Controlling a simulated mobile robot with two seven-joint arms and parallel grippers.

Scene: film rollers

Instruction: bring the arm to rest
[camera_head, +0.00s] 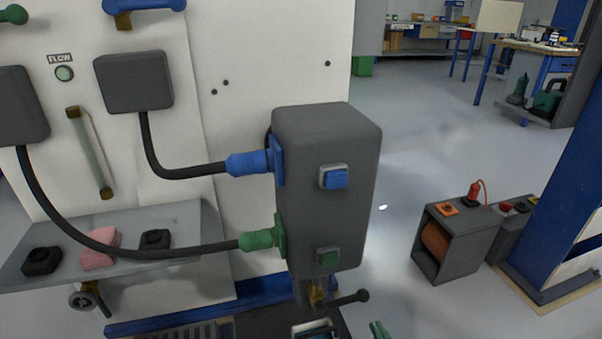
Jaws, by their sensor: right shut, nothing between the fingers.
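My right gripper (379,330) shows only as small green fingertips at the bottom edge, right of centre. The fingertips are close together, shut, with nothing seen between them. They are below and to the right of the grey box (325,195), apart from it in the picture. The rest of my right arm is out of frame. My left gripper is not in view.
The grey box carries a blue connector (250,163) and a green connector (258,239), with black cables to the white panel (265,60). A dark lever (345,299) sticks out below it. A shelf (195,218) holds several small items. Floor at right is open before a grey cabinet (475,243).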

